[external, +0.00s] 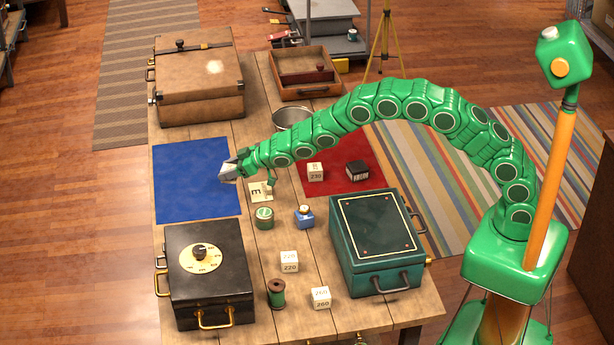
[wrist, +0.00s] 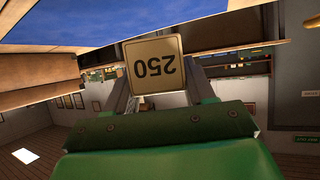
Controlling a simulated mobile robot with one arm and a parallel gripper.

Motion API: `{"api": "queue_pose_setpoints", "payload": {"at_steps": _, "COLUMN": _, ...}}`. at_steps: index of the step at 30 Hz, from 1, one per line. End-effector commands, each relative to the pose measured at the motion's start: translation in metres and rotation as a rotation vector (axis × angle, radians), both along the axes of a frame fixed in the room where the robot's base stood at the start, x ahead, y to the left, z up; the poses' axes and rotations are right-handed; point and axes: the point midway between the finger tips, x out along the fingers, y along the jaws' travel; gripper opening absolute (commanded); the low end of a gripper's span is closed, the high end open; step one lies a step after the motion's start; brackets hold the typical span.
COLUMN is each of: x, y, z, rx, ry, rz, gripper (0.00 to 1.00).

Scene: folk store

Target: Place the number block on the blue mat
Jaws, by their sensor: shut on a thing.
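My gripper (external: 229,172) is over the right part of the blue mat (external: 185,185) in the external view. It is shut on a pale number block, marked 250 (wrist: 154,65) and upside down in the wrist view. In the external view the held block is too small and covered by the fingers to read. A blue surface (wrist: 210,30), likely the mat, fills the top of the wrist view. I cannot tell the gap between block and mat. Other number blocks stand on the table: 230 (external: 316,172) on the red mat, 220 (external: 289,262) and 260 (external: 321,298).
The mat's left and middle are clear.

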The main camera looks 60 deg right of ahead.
Motion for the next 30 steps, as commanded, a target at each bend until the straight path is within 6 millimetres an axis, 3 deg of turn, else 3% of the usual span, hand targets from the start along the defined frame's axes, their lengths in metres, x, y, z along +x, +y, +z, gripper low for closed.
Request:
{"api": "queue_pose_setpoints", "payload": {"at_steps": 15, "x": 0.032, "y": 0.011, "z": -0.042, "rx": 0.0, "ry": 0.0, "rz": 0.0, "gripper": 0.24}}
{"api": "queue_pose_setpoints", "payload": {"at_steps": 26, "x": 0.04, "y": 0.014, "z": -0.051, "rx": 0.0, "ry": -0.001, "rz": 0.0, "gripper": 0.24}}
{"api": "queue_pose_setpoints", "payload": {"at_steps": 30, "x": 0.039, "y": 0.014, "z": -0.071, "rx": 0.0, "ry": 0.003, "rz": 0.0, "gripper": 0.24}}
